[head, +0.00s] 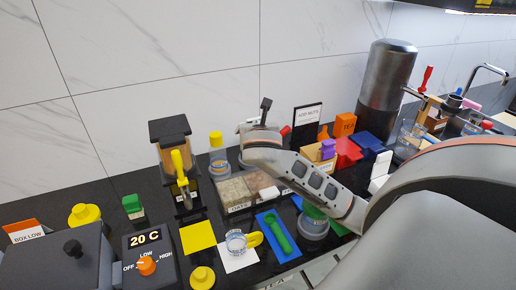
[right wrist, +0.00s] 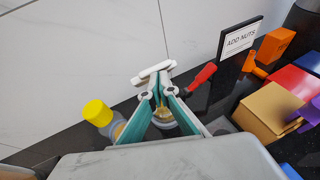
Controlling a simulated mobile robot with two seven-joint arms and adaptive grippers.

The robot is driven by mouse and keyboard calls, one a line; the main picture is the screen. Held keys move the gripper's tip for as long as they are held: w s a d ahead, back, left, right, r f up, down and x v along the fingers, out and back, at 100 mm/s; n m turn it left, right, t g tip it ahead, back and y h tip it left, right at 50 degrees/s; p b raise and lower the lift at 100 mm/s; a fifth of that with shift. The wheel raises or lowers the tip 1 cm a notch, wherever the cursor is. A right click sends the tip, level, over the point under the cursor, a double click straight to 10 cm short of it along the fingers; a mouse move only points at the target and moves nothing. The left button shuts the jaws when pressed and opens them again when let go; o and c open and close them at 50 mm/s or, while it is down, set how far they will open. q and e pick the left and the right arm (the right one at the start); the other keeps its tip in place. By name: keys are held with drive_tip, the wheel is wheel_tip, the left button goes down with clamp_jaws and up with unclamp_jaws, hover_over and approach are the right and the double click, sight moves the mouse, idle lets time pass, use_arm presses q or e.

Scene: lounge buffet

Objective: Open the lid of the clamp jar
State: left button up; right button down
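My right gripper (right wrist: 158,92) reaches toward the back wall; its teal-sided fingers converge toward their tips. A pale bar lies at the tips, and I cannot tell whether it is part of the fingers or something held. Between and below the fingers is a round glass container with tan contents (right wrist: 164,117), probably the clamp jar, mostly hidden; its lid cannot be made out. In the head view my right gripper (head: 264,118) is seen partly, over the back of the counter, and its wrist covers most of the jar. My left gripper is not in view.
A yellow-topped jar (head: 217,152) stands just left of my right gripper. A red handle (right wrist: 201,76) is close on its right. A dispenser (head: 172,145), an "ADD NUTS" sign (head: 307,118), an oats bin (head: 234,194) and a glass mug (head: 237,242) crowd the counter.

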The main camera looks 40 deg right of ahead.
sight(251, 119)
drive_tip(key=shift+w+r, duration=0.25)
drive_tip(key=shift+w+d+r, duration=0.1)
drive_tip(key=shift+w+d+r, duration=0.25)
drive_tip(key=shift+w+r, duration=0.35)
drive_tip(key=shift+w, duration=0.2)
drive_tip(key=shift+w+d+r, duration=0.2)
drive_tip(key=shift+w+r, duration=0.15)
drive_tip(key=shift+w, duration=0.2)
drive_tip(key=shift+w+d+r, duration=0.15)
drive_tip(key=shift+w+r, duration=0.05)
drive_tip(key=shift+w, duration=0.3)
